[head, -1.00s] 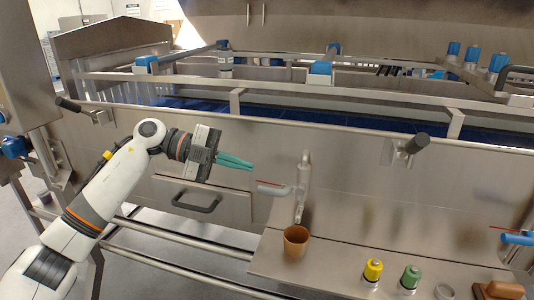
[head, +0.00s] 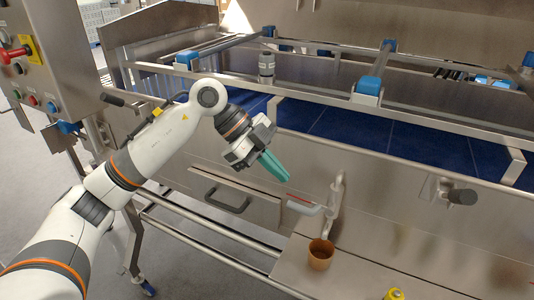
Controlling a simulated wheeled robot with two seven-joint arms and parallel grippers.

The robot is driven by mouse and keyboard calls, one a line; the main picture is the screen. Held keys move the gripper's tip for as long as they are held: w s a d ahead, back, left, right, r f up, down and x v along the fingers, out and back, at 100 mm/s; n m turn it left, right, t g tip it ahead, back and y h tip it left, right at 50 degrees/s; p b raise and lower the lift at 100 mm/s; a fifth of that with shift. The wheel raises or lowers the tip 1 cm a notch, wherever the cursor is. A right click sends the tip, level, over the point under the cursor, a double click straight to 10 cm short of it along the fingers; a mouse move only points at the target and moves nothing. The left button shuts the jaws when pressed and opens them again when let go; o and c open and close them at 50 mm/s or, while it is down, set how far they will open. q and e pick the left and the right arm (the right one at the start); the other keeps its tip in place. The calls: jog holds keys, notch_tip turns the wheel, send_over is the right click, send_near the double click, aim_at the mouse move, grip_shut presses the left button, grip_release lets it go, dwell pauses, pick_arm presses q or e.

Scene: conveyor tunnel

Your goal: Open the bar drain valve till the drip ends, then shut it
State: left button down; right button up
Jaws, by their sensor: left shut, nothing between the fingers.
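The drain valve (head: 334,208) is a slim steel vertical pipe on the front of the steel tunnel wall. Its lever (head: 304,206), grey with a red strip, sticks out to the left of the pipe. A brown cup (head: 320,254) stands on the steel shelf below the pipe. I cannot make out a drip. My left gripper (head: 284,176), with green fingers, is shut and empty. It is above and left of the lever, apart from it, with its fingers pointing down and right. My right gripper is not in view.
A drawer with a dark handle (head: 227,200) is below my left gripper. A dark knob (head: 462,197) sticks out of the wall at right. A yellow-topped item (head: 394,294) shows at the bottom edge. A control box (head: 50,60) with a red handle stands at left.

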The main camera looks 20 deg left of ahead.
aim_at(302, 207)
pick_arm(q)
jog(key=d+f, duration=0.1)
jog(key=f, duration=0.1)
jog(key=d+f+p, duration=0.1)
jog(key=f, duration=0.1)
jog(key=w+f, duration=0.1)
jog(key=f, duration=0.1)
jog(key=shift+w+d, duration=0.1)
jog(key=shift+d, duration=0.3)
jog(key=shift+w+f+p, duration=0.1)
jog(key=shift+f+p, duration=0.2)
jog(key=shift+f, duration=0.25)
